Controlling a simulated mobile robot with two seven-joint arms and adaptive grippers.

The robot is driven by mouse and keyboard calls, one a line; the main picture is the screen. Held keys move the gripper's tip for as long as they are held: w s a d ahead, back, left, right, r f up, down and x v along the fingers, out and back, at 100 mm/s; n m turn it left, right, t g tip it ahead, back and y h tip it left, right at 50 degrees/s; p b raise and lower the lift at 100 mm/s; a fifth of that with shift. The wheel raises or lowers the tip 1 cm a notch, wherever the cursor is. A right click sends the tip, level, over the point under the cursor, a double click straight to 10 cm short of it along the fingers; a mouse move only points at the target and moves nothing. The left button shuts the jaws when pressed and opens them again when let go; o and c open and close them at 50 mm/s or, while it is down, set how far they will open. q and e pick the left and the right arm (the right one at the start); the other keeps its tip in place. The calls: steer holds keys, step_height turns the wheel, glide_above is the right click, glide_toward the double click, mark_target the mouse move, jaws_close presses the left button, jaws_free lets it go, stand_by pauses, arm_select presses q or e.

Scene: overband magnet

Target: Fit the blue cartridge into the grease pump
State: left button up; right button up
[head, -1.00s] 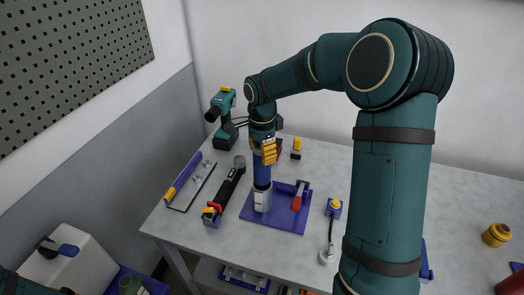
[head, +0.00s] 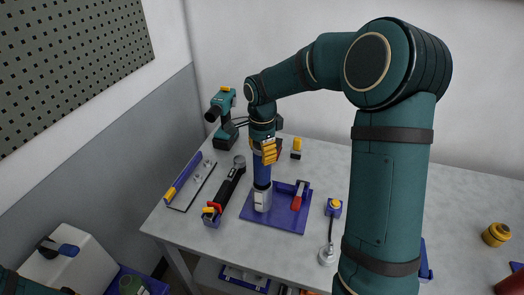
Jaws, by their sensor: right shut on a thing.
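The blue cartridge (head: 263,172) stands upright in the head view, left of the picture's middle. My right gripper (head: 265,154), with yellow fingers, comes down from above and is shut on its upper part. The cartridge's lower end meets the pale grey upright body of what looks like the grease pump (head: 262,201). I cannot tell how deep the cartridge sits in it. This body stands on a blue tray-like base (head: 287,222) with a red-handled lever (head: 298,198) to its right. My left gripper does not show.
A dark tool with a red and yellow end (head: 229,187) lies left of the base. A green drill (head: 224,117) stands at the back left. A small blue block with a yellow top (head: 334,207) is to the right. A yellow round part (head: 496,234) lies far right, with bare table (head: 461,203) around it.

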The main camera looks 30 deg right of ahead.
mark_target(262, 180)
arm_select(q)
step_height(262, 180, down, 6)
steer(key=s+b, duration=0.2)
steer(key=b, duration=0.4)
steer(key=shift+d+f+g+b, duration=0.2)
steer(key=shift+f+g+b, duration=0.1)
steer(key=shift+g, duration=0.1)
arm_select(e)
steer(key=shift+f, duration=4.9)
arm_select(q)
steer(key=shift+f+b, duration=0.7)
arm_select(e)
steer(key=shift+f, duration=1.1)
steer(key=o, duration=1.4)
step_height(262, 180, up, 12)
steer(key=shift+r, duration=0.1)
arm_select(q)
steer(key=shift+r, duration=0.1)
